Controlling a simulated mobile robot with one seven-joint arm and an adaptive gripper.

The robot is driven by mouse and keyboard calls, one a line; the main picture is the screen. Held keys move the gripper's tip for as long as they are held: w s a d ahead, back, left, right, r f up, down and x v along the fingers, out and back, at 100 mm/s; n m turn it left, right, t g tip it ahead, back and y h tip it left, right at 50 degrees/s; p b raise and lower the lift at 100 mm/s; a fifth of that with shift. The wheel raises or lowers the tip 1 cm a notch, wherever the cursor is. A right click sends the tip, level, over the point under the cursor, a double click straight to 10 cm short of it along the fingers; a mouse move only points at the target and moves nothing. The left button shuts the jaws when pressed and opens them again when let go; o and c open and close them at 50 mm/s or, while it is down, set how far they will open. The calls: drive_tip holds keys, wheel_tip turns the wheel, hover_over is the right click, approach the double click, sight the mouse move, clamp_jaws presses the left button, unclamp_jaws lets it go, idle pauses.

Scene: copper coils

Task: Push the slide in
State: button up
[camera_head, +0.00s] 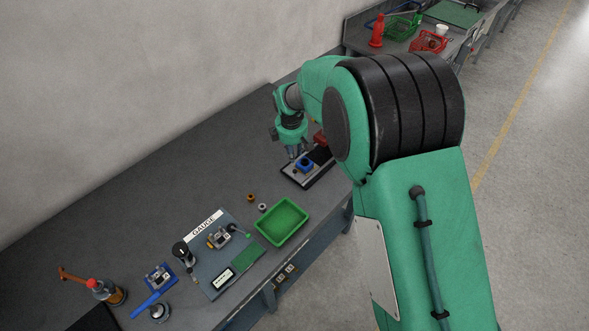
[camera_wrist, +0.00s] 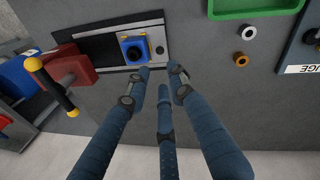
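A fixture (camera_wrist: 99,29) with a black and silver base stands on the bench. It carries a blue block (camera_wrist: 124,42) with a dark round hole, and pale metal rails run along it. A red block (camera_wrist: 76,66) with a yellow-ended black bar (camera_wrist: 56,88) is at the left in the wrist view. I cannot tell which part is the slide. My gripper (camera_wrist: 160,72) has three dark blue fingers, with nothing visible between them. In the wrist view its tips appear just below the blue block; contact cannot be told. In the head view my gripper (camera_head: 294,150) is above the fixture's far side.
A green tray (camera_head: 283,222) and two small rings, copper (camera_head: 251,198) and grey (camera_head: 262,207), lie nearby. A gauge board (camera_head: 222,254) and a blue clamp-like tool (camera_head: 152,303) are farther left. Bare bench lies behind them. My arm hides part of the bench's right side.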

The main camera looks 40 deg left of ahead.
sight(295, 171)
drive_tip(key=f, duration=0.4)
drive_tip(key=w+a+f, duration=0.1)
drive_tip(key=f, duration=0.3)
drive_tip(key=w+f, duration=0.1)
drive_tip(key=f, duration=0.3)
drive_tip(key=shift+a+f, duration=0.15)
drive_tip(key=shift+f, duration=0.05)
clamp_jaws()
